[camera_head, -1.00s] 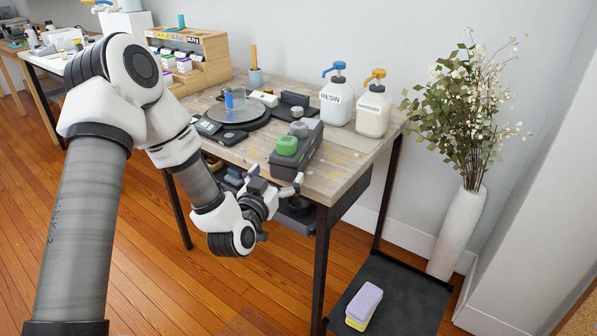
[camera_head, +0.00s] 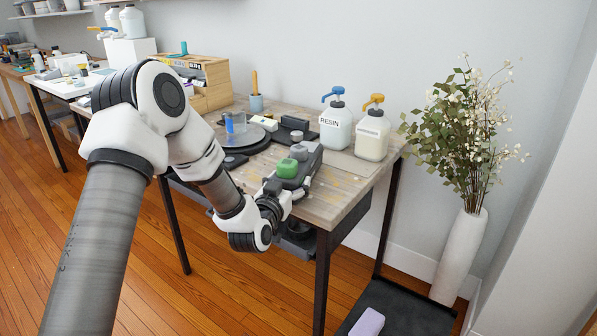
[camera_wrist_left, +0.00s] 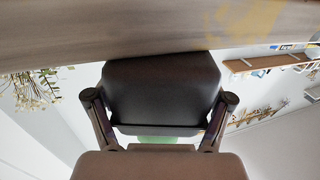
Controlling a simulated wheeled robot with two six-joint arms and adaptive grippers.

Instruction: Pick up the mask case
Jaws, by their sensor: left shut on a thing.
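The dark grey case (camera_head: 309,163), which I take to be the mask case, lies at the front right edge of the wooden table. A green block (camera_head: 287,168) and grey pieces (camera_head: 299,149) sit on its top. My left gripper (camera_head: 279,190) is at the case's near end. In the left wrist view the case (camera_wrist_left: 162,88) fills the space between the two fingers (camera_wrist_left: 160,120), which are shut on it. I cannot tell whether the case is clear of the table. My right gripper is out of view.
On the table (camera_head: 345,185) stand a resin bottle (camera_head: 335,128), a second white bottle (camera_head: 372,137), and a round turntable (camera_head: 238,138) with a blue cup (camera_head: 236,124). A wooden rack (camera_head: 205,80) is at the back left. A plant vase (camera_head: 460,255) stands right of the table.

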